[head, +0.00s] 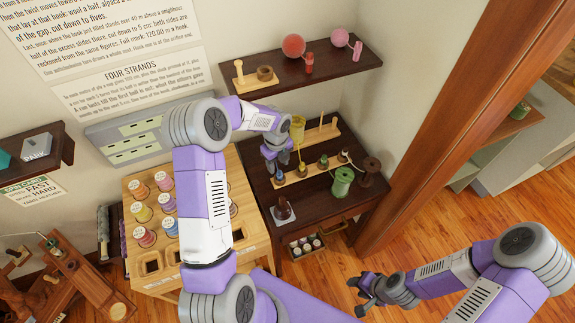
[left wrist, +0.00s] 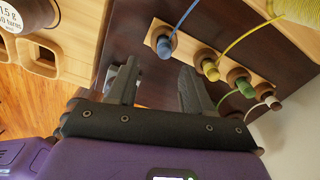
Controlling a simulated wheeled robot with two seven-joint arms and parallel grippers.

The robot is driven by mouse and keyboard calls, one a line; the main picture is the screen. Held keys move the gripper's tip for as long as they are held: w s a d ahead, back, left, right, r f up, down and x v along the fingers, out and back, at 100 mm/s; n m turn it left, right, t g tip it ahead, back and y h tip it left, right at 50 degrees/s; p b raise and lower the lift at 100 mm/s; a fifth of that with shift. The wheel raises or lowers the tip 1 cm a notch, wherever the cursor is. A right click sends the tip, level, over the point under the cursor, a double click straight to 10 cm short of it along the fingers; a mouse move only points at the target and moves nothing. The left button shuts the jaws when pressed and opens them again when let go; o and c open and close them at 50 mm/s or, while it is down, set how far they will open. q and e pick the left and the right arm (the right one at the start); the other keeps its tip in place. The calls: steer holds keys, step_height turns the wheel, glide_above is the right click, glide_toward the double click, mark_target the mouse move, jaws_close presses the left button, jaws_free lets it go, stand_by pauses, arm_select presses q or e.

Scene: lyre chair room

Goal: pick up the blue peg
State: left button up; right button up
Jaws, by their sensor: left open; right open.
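The blue peg (left wrist: 164,47) stands at the left end of a row of pegs on a wooden rail in the left wrist view, with a blue strand running up from it. In the head view the blue peg (head: 280,178) shows just below my left gripper (head: 272,162). In the left wrist view my left gripper (left wrist: 158,70) is open and empty, with the blue peg beyond its fingertips and roughly between them. I cannot tell the exact distance. My right gripper (head: 368,297) is open and empty above the floor at the lower right.
A yellow peg (left wrist: 210,70) and a green peg (left wrist: 242,87) stand to the right of the blue one. A green spool (head: 342,182) is near the rail on the dark table (head: 325,208). A wooden rack (head: 150,281) with several thread spools stands at left. A shelf (head: 285,79) is above.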

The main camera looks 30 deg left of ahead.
mark_target(279, 172)
arm_select(q)
steer(key=f, duration=0.5)
steer(key=f+b, duration=0.1)
steer(key=f, duration=0.1)
steer(key=shift+w+f, duration=0.15)
steer(key=shift+w, duration=0.15)
steer(key=shift+c, duration=0.4)
jaws_close()
